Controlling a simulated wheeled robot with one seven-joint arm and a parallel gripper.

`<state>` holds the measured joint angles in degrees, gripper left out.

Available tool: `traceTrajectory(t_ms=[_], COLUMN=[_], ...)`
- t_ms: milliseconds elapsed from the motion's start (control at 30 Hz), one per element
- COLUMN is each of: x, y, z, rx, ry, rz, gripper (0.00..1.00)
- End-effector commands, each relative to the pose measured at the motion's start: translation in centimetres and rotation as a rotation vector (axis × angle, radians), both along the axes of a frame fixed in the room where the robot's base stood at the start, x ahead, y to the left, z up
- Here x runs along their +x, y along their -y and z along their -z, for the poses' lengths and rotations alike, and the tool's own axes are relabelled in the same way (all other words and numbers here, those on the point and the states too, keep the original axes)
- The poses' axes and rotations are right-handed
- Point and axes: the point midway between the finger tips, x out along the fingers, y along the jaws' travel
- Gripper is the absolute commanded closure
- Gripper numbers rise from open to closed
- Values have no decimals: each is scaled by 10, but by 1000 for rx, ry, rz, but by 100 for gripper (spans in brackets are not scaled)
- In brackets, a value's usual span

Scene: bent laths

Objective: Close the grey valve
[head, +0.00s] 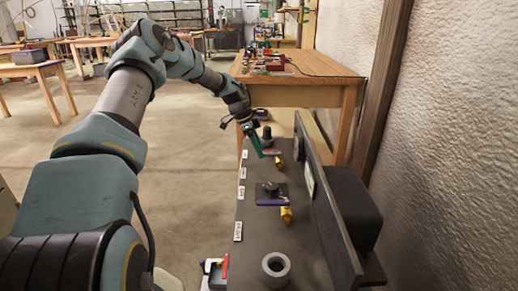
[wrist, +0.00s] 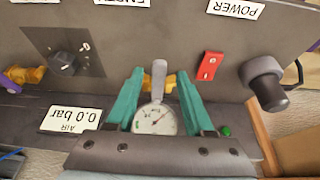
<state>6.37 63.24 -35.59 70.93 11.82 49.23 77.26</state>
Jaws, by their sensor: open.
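The grey valve has a brass body (head: 279,163) on the dark panel in the head view. In the wrist view its grey lever (wrist: 158,78) points up the picture, with brass (wrist: 170,85) showing at its sides. My gripper (head: 257,146) reaches down over the panel by this valve. In the wrist view my gripper (wrist: 160,74) has its two green fingers apart, one on each side of the lever. Gaps show between the lever and both fingers. Whether the fingertips touch the panel cannot be told.
A second valve has a purple handle (head: 270,202). The panel carries a black knob (wrist: 62,58), a red switch (wrist: 210,66), a black round knob (wrist: 264,80) and a round gauge (wrist: 155,119). A grey ring (head: 276,266) sits at the near end. A wooden table (head: 310,90) stands behind.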

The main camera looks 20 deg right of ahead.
Motion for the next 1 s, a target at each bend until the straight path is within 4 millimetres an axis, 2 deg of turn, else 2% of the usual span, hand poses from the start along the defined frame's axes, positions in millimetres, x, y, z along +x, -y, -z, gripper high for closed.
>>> traceTrajectory(t_ms=[133, 233, 600, 700, 1000], x=[1, 3, 11, 12, 13], y=[-1, -5, -31, -35, -39], z=[-3, -14, -78, -90, -100], rx=[0, -1, -1, 0, 0], ry=[1, 3, 2, 1, 0], rz=[0, -1, -2, -2, 0], gripper=[48, 48, 48, 48, 48])
